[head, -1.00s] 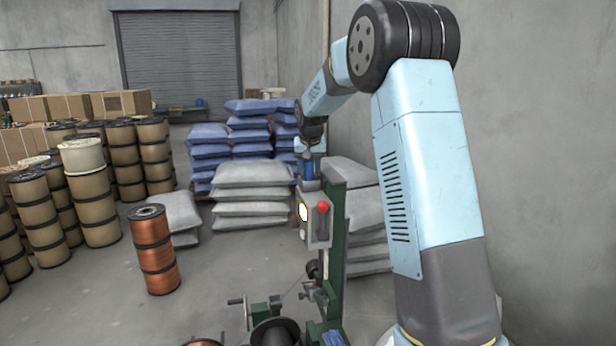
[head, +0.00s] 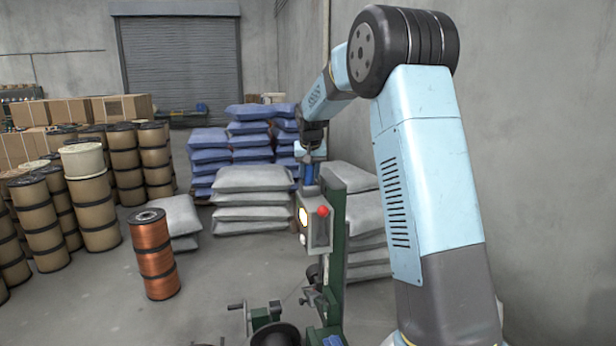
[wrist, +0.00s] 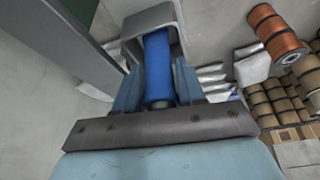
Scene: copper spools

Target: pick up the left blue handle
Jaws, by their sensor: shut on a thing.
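The blue handle (wrist: 158,68) is an upright cylinder between my two fingers in the wrist view. A grey bracket (wrist: 152,18) wraps around its far end. My gripper (wrist: 157,92) is shut on the handle, with one finger on each side. In the head view my gripper (head: 309,172) points down above a grey box (head: 317,225) with a red knob, and a strip of blue shows there. Where the handle meets the box is too small to tell. Another small blue part (head: 326,337) shows at the bottom edge.
A green post (head: 334,255) stands just right of the box, with a crank (head: 238,307) and dark reel (head: 275,335) below. A copper spool stack (head: 154,255) stands on the floor to the left. Grey sacks (head: 250,200) lie behind. Open floor is at front left.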

